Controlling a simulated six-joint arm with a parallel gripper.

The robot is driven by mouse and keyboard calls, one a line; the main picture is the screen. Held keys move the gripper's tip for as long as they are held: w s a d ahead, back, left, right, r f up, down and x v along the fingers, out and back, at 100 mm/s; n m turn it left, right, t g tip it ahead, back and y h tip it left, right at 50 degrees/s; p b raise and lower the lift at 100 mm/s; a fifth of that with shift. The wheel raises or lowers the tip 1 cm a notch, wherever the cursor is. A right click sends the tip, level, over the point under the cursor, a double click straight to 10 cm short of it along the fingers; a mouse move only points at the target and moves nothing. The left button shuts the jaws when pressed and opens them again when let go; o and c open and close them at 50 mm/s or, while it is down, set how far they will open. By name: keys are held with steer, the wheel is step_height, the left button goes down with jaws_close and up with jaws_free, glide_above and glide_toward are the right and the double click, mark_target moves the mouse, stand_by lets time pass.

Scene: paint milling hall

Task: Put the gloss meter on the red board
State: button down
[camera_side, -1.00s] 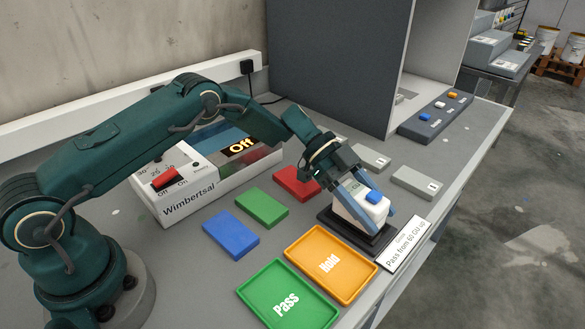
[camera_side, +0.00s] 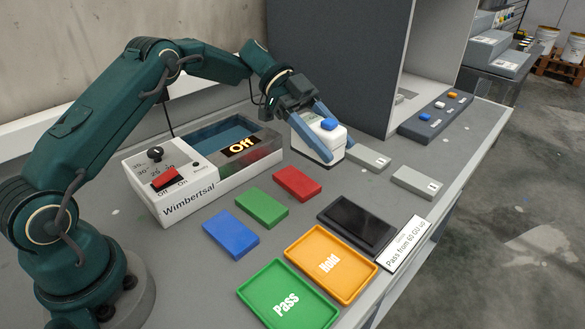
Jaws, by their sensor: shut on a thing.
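The gloss meter (camera_side: 318,143) is a white block with a blue button on top. My gripper (camera_side: 318,135) is shut on it, with one blue-grey finger on each side. The meter looks raised above the bench, behind the red board; how high is hard to tell. The red board (camera_side: 297,183) lies flat and bare on the bench, in front of and slightly left of the meter. The black stand (camera_side: 357,222) lies empty to the right of the red board.
Green (camera_side: 262,207) and blue (camera_side: 231,233) boards lie left of the red one. Orange Hold (camera_side: 331,263) and green Pass (camera_side: 288,296) trays are in front. The Wimbertsal machine (camera_side: 195,190) stands left; grey blocks (camera_side: 416,182) lie right. A dark cabinet (camera_side: 340,60) rises behind.

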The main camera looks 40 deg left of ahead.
steer(key=shift+a+r, duration=1.15)
steer(key=shift+n+t, duration=0.5)
steer(key=shift+t, duration=0.1)
steer(key=r, duration=0.4)
steer(key=s+a+r, duration=0.1)
steer(key=r, duration=0.1)
steer(key=shift+r, duration=0.35)
steer(key=s+a+r+n+t+y, duration=0.1)
steer(key=s+r+n+t, duration=0.35)
steer(key=r, duration=0.35)
steer(key=s+a+n+t+y, duration=0.2)
steer(key=s+n+t+y, duration=0.1)
steer(key=n+t, duration=0.15)
steer(key=m+g+h, duration=0.4)
steer(key=m+g, duration=0.4)
glide_above(321, 123)
steer(key=a, duration=0.2)
steer(key=f, duration=0.5)
steer(key=shift+s+a+f, duration=0.2)
steer(key=shift+f, duration=0.1)
steer(key=f, duration=0.3)
steer(key=w+d+f+m+g, duration=0.1)
steer(key=f, duration=0.2)
steer(key=f+m+g, duration=0.1)
steer(key=f, duration=0.2)
steer(key=shift+w+d+f, duration=0.2)
steer(key=shift+d, duration=0.1)
steer(key=shift+d+f, duration=0.15)
steer(key=shift+f, duration=0.35)
